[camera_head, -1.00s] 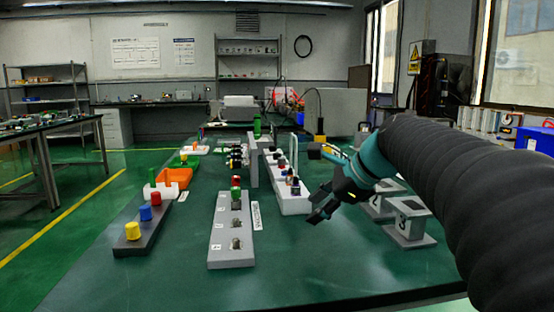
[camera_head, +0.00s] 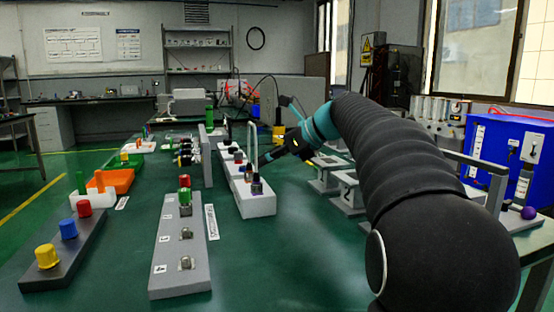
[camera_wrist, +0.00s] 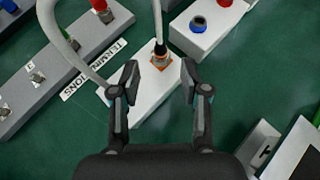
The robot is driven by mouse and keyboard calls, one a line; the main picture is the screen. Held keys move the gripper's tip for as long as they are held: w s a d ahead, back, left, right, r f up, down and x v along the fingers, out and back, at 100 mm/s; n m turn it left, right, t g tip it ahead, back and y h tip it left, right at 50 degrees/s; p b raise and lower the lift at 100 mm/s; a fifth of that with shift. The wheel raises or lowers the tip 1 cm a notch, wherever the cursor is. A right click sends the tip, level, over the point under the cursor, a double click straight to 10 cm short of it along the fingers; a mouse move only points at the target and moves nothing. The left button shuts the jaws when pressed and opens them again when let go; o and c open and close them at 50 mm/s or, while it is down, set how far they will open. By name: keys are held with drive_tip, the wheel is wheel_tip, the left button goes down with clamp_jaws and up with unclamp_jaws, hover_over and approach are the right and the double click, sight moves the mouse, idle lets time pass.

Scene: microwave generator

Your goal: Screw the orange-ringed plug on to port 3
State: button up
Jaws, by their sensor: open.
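The orange-ringed plug (camera_wrist: 160,57) stands on a white block between my gripper's fingertips in the wrist view, with a dark stem and a grey cable rising from it. In the head view a dark plug (camera_head: 257,186) stands at the near end of the white holder (camera_head: 252,206). My gripper (camera_wrist: 160,78) is open and its fingers are either side of the plug, apart from it. In the head view my gripper (camera_head: 266,160) is above and beside the holder. Port 3 appears to be the bare metal port (camera_head: 186,233) on the grey port strip (camera_head: 180,285).
A green and red plug (camera_head: 185,184) sits at the strip's far end. A dark strip with yellow, blue and red caps (camera_head: 68,228) and an orange bin (camera_head: 112,180) are left. Grey stands (camera_head: 347,190) are right. The grey cable (camera_wrist: 62,45) loops left of my gripper.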

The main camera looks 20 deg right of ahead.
sight(251, 172)
drive_tip(key=shift+b+x, duration=0.4)
drive_tip(key=shift+x, duration=0.8)
drive_tip(key=shift+p+x, duration=0.55)
drive_tip(key=shift+x, duration=1.55)
clamp_jaws()
drive_tip(key=shift+r, duration=0.25)
drive_tip(key=shift+r+p, duration=2)
drive_tip(key=shift+p, duration=0.7)
drive_tip(key=shift+s, duration=0.1)
